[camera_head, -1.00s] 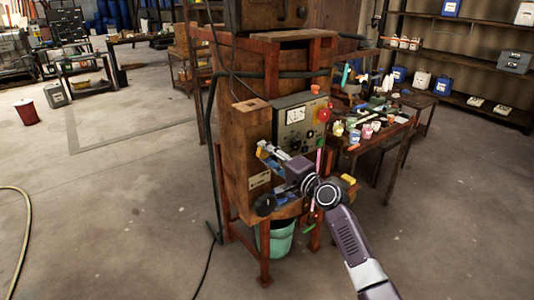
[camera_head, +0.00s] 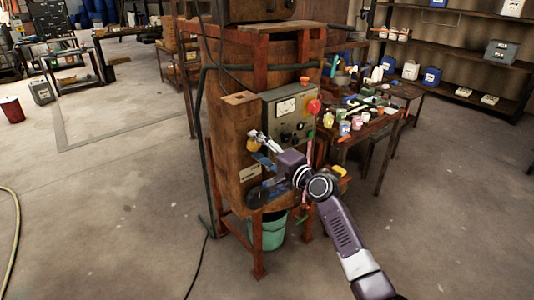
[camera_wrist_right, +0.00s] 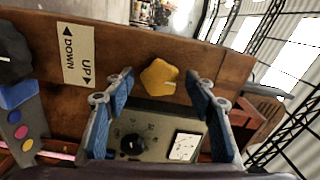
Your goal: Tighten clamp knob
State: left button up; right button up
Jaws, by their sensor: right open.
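A yellow star-shaped clamp knob (camera_wrist_right: 159,77) sits on the brown wooden side of the vat. It shows small in the head view (camera_head: 253,145), partly behind my gripper. My right gripper (camera_head: 260,147) reaches in from the lower right toward that side of the vat. In the right wrist view, the right gripper's (camera_wrist_right: 160,88) blue-padded fingers stand wide apart, one on each side of the knob. The gap looks empty, with the knob ahead near the tips; I cannot tell whether they touch it. My left gripper is not in view.
A grey control panel (camera_head: 291,115) with a dial and a red button is beside the knob. An UP/DOWN label (camera_wrist_right: 78,56) and a dark round handle (camera_wrist_right: 12,55) are nearby. A green bucket (camera_head: 272,233) stands under the vat. A cluttered table (camera_head: 350,139) is behind right.

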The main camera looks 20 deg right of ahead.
jog(key=v, duration=1.1)
jog(key=shift+s+d, duration=0.15)
jog(key=shift+s, duration=0.2)
jog(key=shift+f, duration=0.1)
notch_tip(320, 180, down, 23)
jog(key=s+d+n+g+h, duration=0.1)
jog(key=s+d+g+h, duration=0.1)
jog(key=g+h, duration=0.15)
jog(key=s+f+n+g+h, duration=0.1)
jog(key=s+f+n+g, duration=0.1)
jog(key=s+f, duration=0.65)
jog(key=s+f+n+g+h, duration=0.15)
jog(key=s+f, duration=0.25)
jog(key=f, duration=1)
jog(key=s+a+f+n+g, duration=0.2)
jog(key=s+f+n+g, duration=0.3)
jog(key=s+f, duration=1.3)
jog(key=s+a+f+n+g, duration=0.1)
jog(key=s+f+n+g, duration=0.1)
jog(key=s, duration=1.1)
jog(key=s+a+f+n+g, duration=0.2)
jog(key=s+f+n, duration=0.1)
jog(key=s, duration=0.9)
jog(key=shift+s+a, duration=0.25)
jog(key=shift+s, duration=0.15)
